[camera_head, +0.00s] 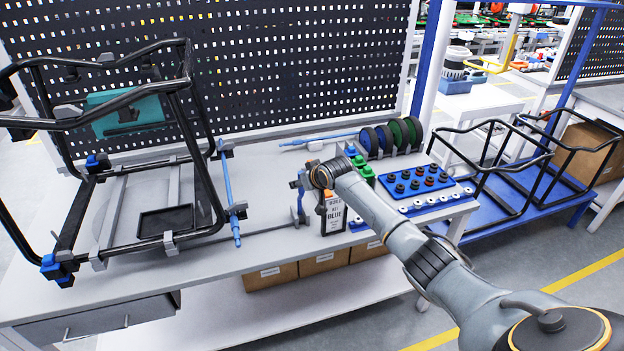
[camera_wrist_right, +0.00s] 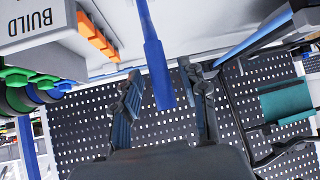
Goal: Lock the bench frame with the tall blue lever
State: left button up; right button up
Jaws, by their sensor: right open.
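A tall blue lever (camera_head: 300,204) stands up from the bench, right of the large black tube frame (camera_head: 186,120), partly hidden by my right gripper. In the right wrist view its thick blue grip (camera_wrist_right: 158,68) reaches between the two fingers. My right gripper (camera_head: 300,183) is at the top of the lever with its fingers spread; the wrist view shows them (camera_wrist_right: 165,90) apart, with gaps on both sides of the lever. A second long blue bar (camera_head: 228,190) runs along the frame's right side. My left gripper is in neither view.
A BUILD KIT BLUE sign (camera_head: 334,214) stands close to the right of my gripper. Beyond it are green parts (camera_head: 364,172), a blue tray (camera_head: 420,185) of dark knobs and several discs (camera_head: 390,136). A blue rod (camera_head: 318,138) lies at the back by the pegboard (camera_head: 290,70).

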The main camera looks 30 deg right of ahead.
jog(key=v, duration=1)
jog(key=shift+r, duration=0.2)
jog(key=shift+s, duration=0.1)
jog(key=s+f+g+b, duration=0.1)
jog(key=s+f, duration=0.3)
jog(key=f, duration=0.7)
jog(key=s+a+f+g, duration=0.1)
jog(key=s+f, duration=0.3)
jog(key=f, duration=0.7)
jog(key=s+f+g+b, duration=0.1)
jog(key=s+f, duration=0.3)
jog(key=f, duration=0.6)
jog(key=s+a+f+n+g+b, duration=0.1)
jog(key=s+a+f+g, duration=0.3)
jog(key=s+f, duration=1.4)
jog(key=s+a+f, duration=0.3)
jog(key=s, duration=0.6)
jog(key=s+a+f+n+g+b, duration=0.1)
jog(key=s+a+f, duration=0.3)
jog(key=s, duration=0.6)
jog(key=s+a+f+g, duration=0.1)
jog(key=s+a+f, duration=0.2)
jog(key=s, duration=0.6)
jog(key=shift+s+a+f+n+b, duration=0.15)
jog(key=shift+a+f+n+b, duration=0.15)
jog(key=shift+a+f+n, duration=0.15)
